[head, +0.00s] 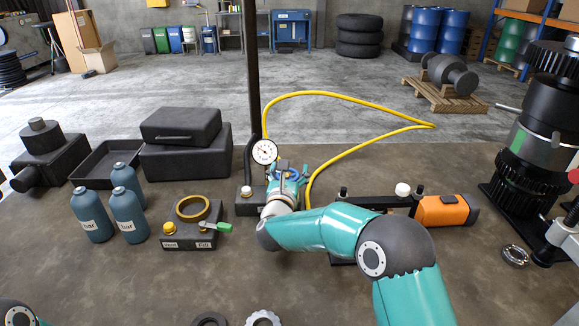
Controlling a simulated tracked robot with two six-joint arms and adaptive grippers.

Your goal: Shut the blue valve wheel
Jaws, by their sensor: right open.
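My right arm reaches in from the lower right, and my right gripper (285,172) is open beside the dial gauge, pointing away from me. A small piece of blue (283,164) shows at the gripper's fingers. It may be the blue valve wheel, but the gripper and wrist hide most of it, and I cannot tell whether they touch. The white dial gauge (264,151) stands just left of the gripper, by a dark post (253,90). A dark base block (245,202) with a brass fitting sits below it. My left gripper is out of view.
A yellow hose (345,97) loops behind the gripper. A block with a brass ring (193,208) and green lever (217,227) stands left, beside several teal bottles (128,214). Black cases (185,150) lie behind. An orange-ended tool (445,210) and dark gear stack (535,150) are right.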

